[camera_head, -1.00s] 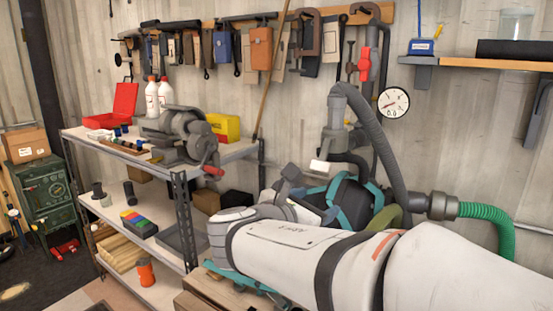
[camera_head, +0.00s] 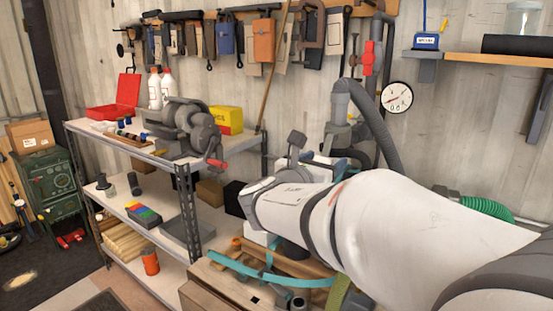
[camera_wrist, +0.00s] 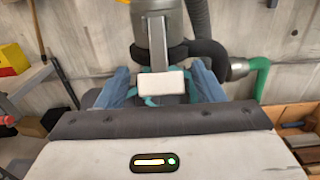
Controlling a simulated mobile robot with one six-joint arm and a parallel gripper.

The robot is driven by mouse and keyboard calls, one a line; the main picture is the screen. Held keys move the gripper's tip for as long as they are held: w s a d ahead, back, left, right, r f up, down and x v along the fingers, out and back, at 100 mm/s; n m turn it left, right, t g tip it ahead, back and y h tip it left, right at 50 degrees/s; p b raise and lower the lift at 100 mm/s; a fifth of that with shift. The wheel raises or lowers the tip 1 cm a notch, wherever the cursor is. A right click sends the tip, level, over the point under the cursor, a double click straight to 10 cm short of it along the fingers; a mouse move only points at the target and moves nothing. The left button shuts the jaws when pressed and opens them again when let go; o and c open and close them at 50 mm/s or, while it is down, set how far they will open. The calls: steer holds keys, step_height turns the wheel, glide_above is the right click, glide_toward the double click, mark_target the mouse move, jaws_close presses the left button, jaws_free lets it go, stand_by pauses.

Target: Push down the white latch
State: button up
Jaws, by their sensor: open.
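The white latch (camera_wrist: 159,83) is a small white block at the lower end of a grey lever, below a grey cylinder (camera_wrist: 157,28) in the wrist view. My gripper (camera_wrist: 160,72) is open, with one blue finger on each side of the latch. No contact between the fingers and the latch can be made out. In the head view my arm covers most of the gripper. A small pale part and some blue show just above my arm there, too hidden to tell apart.
A grey hose (camera_head: 376,125) curves down beside the cylinder, close to my arm. A green hose (camera_head: 487,207) lies at the right. A shelf rack (camera_head: 190,243) with a vise (camera_head: 182,128) stands at the left. A gauge (camera_head: 396,97) hangs on the wall.

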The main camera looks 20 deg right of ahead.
steer(key=shift+c, duration=0.2)
steer(key=c, duration=0.9)
steer(key=b, duration=0.2)
steer(key=f+b, duration=0.1)
steer(key=b, duration=0.1)
steer(key=shift+w+d+t+h, duration=0.1)
steer(key=shift+d+t+h, duration=0.1)
steer(key=shift+t+h, duration=0.15)
steer(key=shift+c, duration=0.2)
steer(key=b, duration=0.2)
steer(key=shift+w+d+t+h+b, duration=0.1)
steer(key=shift+d+t+h+b, duration=0.05)
steer(key=shift+t+h+b, duration=0.15)
steer(key=shift+w+d+r+h+b, duration=0.1)
steer(key=shift+h+b, duration=0.15)
steer(key=shift+b, duration=0.45)
steer(key=shift+r, duration=0.15)
steer(key=o, duration=1)
